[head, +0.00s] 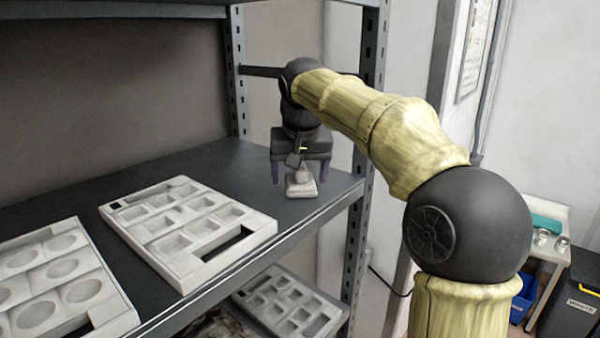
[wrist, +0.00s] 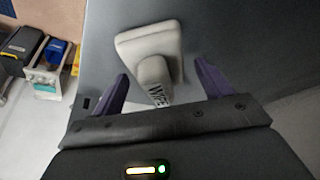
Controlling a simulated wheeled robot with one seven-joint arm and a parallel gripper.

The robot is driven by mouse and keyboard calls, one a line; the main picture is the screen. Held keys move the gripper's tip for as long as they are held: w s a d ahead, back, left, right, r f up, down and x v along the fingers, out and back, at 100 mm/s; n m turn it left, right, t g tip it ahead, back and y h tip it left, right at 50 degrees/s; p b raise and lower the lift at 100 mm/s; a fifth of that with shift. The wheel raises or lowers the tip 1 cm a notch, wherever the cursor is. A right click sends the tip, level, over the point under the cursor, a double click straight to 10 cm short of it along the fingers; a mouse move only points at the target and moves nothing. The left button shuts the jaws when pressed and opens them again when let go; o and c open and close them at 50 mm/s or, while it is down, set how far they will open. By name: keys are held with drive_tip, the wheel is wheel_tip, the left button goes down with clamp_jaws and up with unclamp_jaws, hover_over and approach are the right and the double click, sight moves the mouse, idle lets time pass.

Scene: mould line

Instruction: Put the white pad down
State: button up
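The white pad (head: 300,186) sits on the dark shelf (head: 240,160), close to its front edge at the right end. In the wrist view the pad (wrist: 148,42) is a pale block with a knob-like handle (wrist: 154,72) lettered "WIPE". My gripper (head: 299,180) is directly above the pad, with its purple fingers on either side of the handle. In the wrist view my gripper (wrist: 162,70) is open, with a visible gap between each finger and the handle. The underside of the pad is hidden.
Two pale mould trays, one with square recesses (head: 150,248) and one with round recesses (head: 115,310), lie on the shelf to the left. A metal upright (head: 362,200) stands close right of my gripper. Bare shelf lies between gripper and trays. Another tray (head: 325,326) is below.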

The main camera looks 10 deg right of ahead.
sight(301, 170)
drive_tip(key=shift+r, duration=0.4)
drive_tip(key=v, duration=0.7)
drive_tip(key=shift+s, duration=0.15)
